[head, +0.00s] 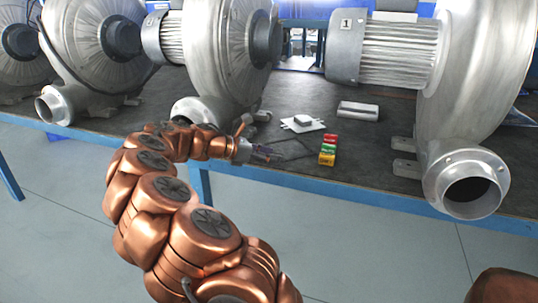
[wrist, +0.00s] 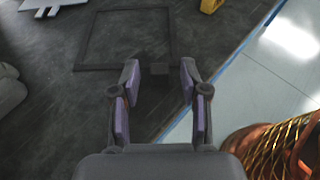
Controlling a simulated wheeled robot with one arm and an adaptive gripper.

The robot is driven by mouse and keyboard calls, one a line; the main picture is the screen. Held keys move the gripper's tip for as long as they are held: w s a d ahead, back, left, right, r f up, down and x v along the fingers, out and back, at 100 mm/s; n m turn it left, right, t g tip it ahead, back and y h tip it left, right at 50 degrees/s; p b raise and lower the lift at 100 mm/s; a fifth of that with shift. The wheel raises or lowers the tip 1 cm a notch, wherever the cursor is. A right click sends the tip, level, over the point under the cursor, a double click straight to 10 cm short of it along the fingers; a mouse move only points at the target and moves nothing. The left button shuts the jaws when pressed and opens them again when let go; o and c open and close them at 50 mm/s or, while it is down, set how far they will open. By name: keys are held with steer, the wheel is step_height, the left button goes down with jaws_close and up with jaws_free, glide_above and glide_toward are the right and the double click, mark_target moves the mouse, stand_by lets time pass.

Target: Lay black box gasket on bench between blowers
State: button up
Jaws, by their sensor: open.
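The black box gasket (wrist: 110,68) is a thin square frame lying flat on the dark bench top (head: 387,160). In the head view it is a faint dark outline (head: 300,157), between the middle blower (head: 225,50) and the right blower (head: 485,70). My gripper (wrist: 160,73) is open at the gasket's near side. A small dark tab (wrist: 158,68) at that side shows between the fingertips, with gaps on both sides. In the head view my gripper (head: 265,152) is low over the bench near its front edge. Whether the fingers touch the bench is unclear.
A red, green and yellow block (head: 328,150) stands right of the gasket. A white plate (head: 303,124) with a raised block and a silver box (head: 357,111) lie behind. The blue bench edge (head: 365,195) runs close in front. Another blower (head: 95,50) stands left.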

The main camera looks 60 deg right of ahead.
steer(key=p+v, duration=0.3)
steer(key=v, duration=0.9)
steer(key=shift+r, duration=0.2)
steer(key=s+a+f+m+t+y, duration=0.1)
steer(key=s+a+f+m+y, duration=0.2)
steer(key=a, duration=1.1)
steer(key=s+a+f+m+t+y, duration=0.2)
steer(key=s+a, duration=0.7)
steer(key=a, duration=0.5)
steer(key=s+a+f+m+t+y, duration=0.2)
steer(key=s+a+f+m+y, duration=0.3)
steer(key=a, duration=1)
step_height(320, 180, down, 3)
steer(key=shift+s+r+y, duration=0.15)
steer(key=shift+s+y, duration=0.15)
steer(key=shift+s, duration=0.4)
steer(key=shift+a, duration=0.1)
